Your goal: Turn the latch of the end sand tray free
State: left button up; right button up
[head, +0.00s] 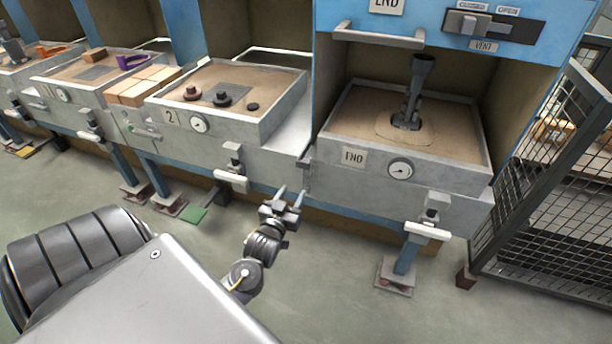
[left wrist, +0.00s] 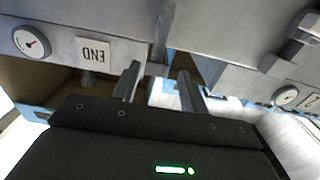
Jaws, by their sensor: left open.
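The end sand tray (head: 455,172) is a grey box of sand at the right in the head view, with an END label and a round gauge on its front. Its latch (head: 428,230) is a pale bar lying crosswise under a dark block, low on the tray front. My left gripper (head: 290,195) is open and empty, left of that latch and apart from it, in front of the gap between the end tray and tray 2. The left wrist view shows its two fingers (left wrist: 158,74) apart, with the END label (left wrist: 97,52) to their left. My right gripper is out of view.
Tray 2 (head: 222,128) stands left of the end tray, with its own latch (head: 231,178). A dark metal piece (head: 415,92) stands in the end tray's sand. A mesh fence (head: 555,190) is at the right. The floor in front is clear.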

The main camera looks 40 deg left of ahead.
aim_at(304, 172)
pick_arm(q)
jog(key=b+x, duration=0.1)
jog(key=x, duration=0.9)
jog(key=shift+w, duration=0.1)
jog(key=shift+w+a, duration=0.15)
jog(key=shift+w, duration=0.15)
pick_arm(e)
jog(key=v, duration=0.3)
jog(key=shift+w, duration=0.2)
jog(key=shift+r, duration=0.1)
pick_arm(q)
jog(key=shift+c, duration=0.2)
grip_shut()
